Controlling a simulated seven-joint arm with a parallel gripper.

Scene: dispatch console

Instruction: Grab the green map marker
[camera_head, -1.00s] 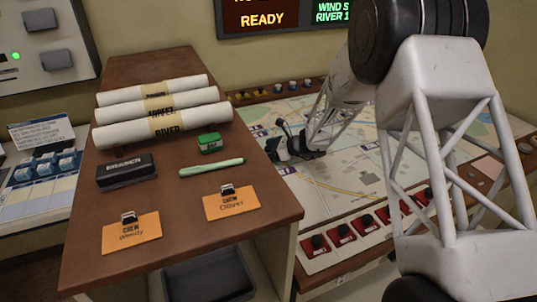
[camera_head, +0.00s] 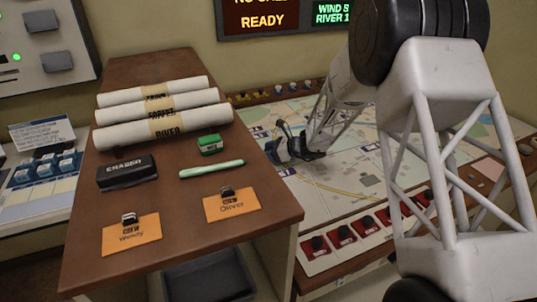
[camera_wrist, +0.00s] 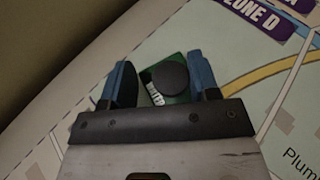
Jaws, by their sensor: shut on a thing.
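In the wrist view, a green marker piece (camera_wrist: 180,60) with a dark round knob and a small white label sits between the two blue fingers of my gripper (camera_wrist: 168,84). My gripper is shut on it, over the map near the "ZONE D" label. In the head view my gripper (camera_head: 290,150) is low at the left part of the map table (camera_head: 335,190); the held piece is too small and hidden to make out there.
A brown desk (camera_head: 90,230) at left holds rolled maps (camera_head: 165,106), an eraser (camera_head: 127,172), a green block (camera_head: 210,144), a light green pen (camera_head: 212,169) and orange crew cards (camera_head: 131,236). Red switches (camera_head: 342,234) line the map's front edge.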

